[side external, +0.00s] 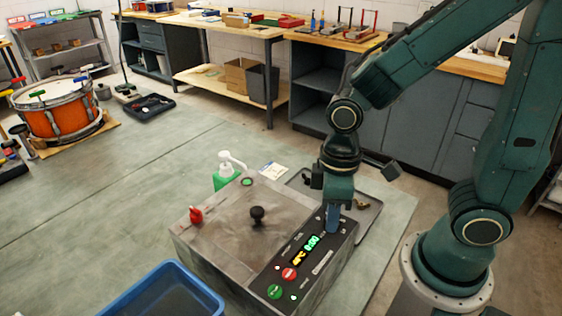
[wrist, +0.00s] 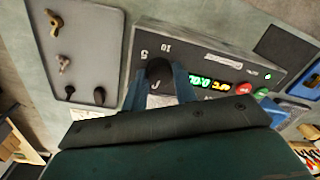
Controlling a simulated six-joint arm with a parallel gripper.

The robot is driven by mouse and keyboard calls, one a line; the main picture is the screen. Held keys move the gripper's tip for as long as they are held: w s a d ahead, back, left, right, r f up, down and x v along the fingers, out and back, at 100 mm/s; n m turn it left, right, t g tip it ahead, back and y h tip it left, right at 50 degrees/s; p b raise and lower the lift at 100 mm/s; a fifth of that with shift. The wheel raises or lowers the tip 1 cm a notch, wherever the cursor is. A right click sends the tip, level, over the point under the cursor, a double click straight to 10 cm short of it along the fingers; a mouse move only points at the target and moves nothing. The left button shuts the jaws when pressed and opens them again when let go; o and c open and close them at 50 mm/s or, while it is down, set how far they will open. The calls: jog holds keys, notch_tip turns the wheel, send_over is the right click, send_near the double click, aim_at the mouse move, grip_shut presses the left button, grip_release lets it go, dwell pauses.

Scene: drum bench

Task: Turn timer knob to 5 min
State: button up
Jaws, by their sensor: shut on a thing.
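A grey metal box-shaped machine (side external: 215,245) stands on the bench with a dark sloped control panel (side external: 318,262) on its right side. My gripper (side external: 332,218) reaches down to the far end of the panel. In the wrist view its blue fingers (wrist: 160,88) are shut on the dark round timer knob (wrist: 158,68). The marks 5 and 10 show on the panel beside the knob. The knob's pointer is not clear. The green timer display (side external: 312,242) seems to read 0:00, next to an orange temperature display (side external: 299,257). My gripper hides the knob in the side view.
Red (side external: 289,274) and green (side external: 275,292) buttons sit on the near part of the panel. A grey tray (side external: 369,221) lies behind; a blue bin (side external: 140,300) is in front.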

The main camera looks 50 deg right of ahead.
jog(key=m, duration=1.3)
jog(key=shift+m+t, duration=0.3)
jog(key=m, duration=0.4)
jog(key=shift+s+m, duration=0.1)
jog(key=shift+m, duration=0.2)
jog(key=m, duration=0.4)
jog(key=shift+m+h, duration=0.3)
jog(key=shift+m, duration=0.1)
jog(key=o, duration=1)
